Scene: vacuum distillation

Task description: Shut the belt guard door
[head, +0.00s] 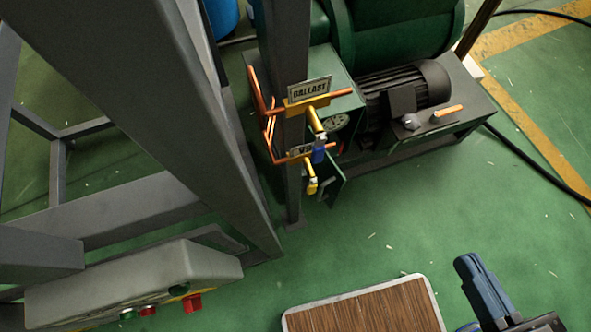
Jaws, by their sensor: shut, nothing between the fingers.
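The belt guard door appears to be the narrow dark green panel (335,183) at the lower front of the green pump unit (388,28). It is seen nearly edge-on and stands out from the housing, so it looks open. A grey post and yellow valve handles partly hide it and its hinge side. My gripper (467,264) is at the lower right, with dark blue fingers closed together and empty. It is well to the right of the door and nearer to me, apart from it.
Orange pipes with a BALLAST tag (310,90) and valves stand in front of the pump. A black motor (405,90) sits behind. A wood-topped surface (365,308) lies left of my gripper. A grey frame and a button box (135,280) fill the left. Green floor between is clear.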

